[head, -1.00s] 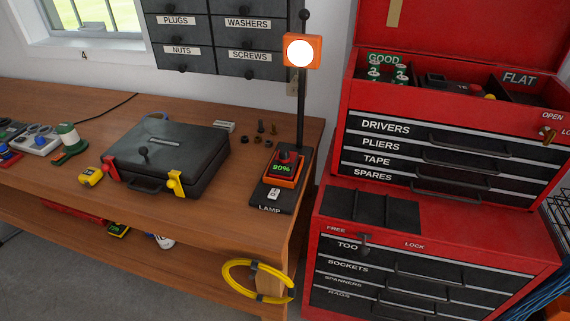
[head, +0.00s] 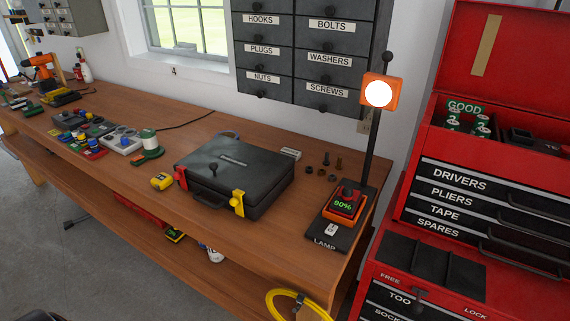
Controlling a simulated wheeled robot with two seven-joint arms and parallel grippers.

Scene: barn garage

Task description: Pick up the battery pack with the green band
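I cannot clearly make out a battery pack with a green band. A red and black battery pack (head: 345,203) sits on the orange lamp base and shows a green "90%" readout. A yellow and black pack (head: 174,235) with a small green readout lies on the lower shelf, partly hidden below the bench top. Dark items with green and white marks (head: 481,124) stand under the "GOOD" label in the red toolbox, too small to identify. Neither of my grippers is in view.
A black case (head: 235,172) with red and yellow latches lies on the wooden bench (head: 215,235). A lamp post (head: 371,140) stands at the bench's right end beside the red tool chest (head: 520,225). A drill (head: 42,70) and several small tools lie at the far left.

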